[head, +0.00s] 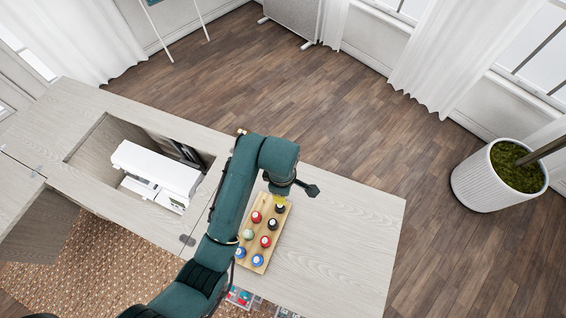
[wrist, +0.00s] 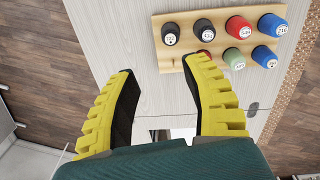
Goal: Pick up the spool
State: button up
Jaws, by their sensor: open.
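Several thread spools stand on a wooden board (wrist: 163,50) on the cabinet top. A black spool (wrist: 171,32) stands at the board's left end in the wrist view, with another black spool (wrist: 203,28) beside it. The others are a red (wrist: 238,27) and a blue spool (wrist: 272,24) in the same row, and a red (wrist: 205,60), a green (wrist: 234,58) and a blue one (wrist: 265,56) in the nearer row. My gripper (wrist: 158,70) is open and empty, its yellow fingers over the board's end. One fingertip partly overlaps the nearer red spool in view. Which spool is meant I cannot tell.
A white sewing machine (head: 158,172) sits in the cabinet opening left of my arm. The cabinet top (head: 335,235) right of the board is clear. A potted plant (head: 495,178) stands on the floor at the right.

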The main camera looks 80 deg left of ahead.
aim_at(280, 206)
jog(key=shift+n, duration=0.5)
jog(key=f, duration=0.4)
jog(key=s+f+b, duration=0.1)
jog(key=f, duration=0.3)
jog(key=f+b, duration=0.1)
jog(key=f, duration=0.3)
jog(key=shift+s+d, duration=0.15)
jog(key=shift+s, duration=0.05)
notch_tip(280, 206, down, 6)
jog(key=shift+w+r+b, duration=0.1)
jog(key=shift+r+b, duration=0.05)
jog(key=shift+b, duration=0.6)
jog(key=c, duration=0.6)
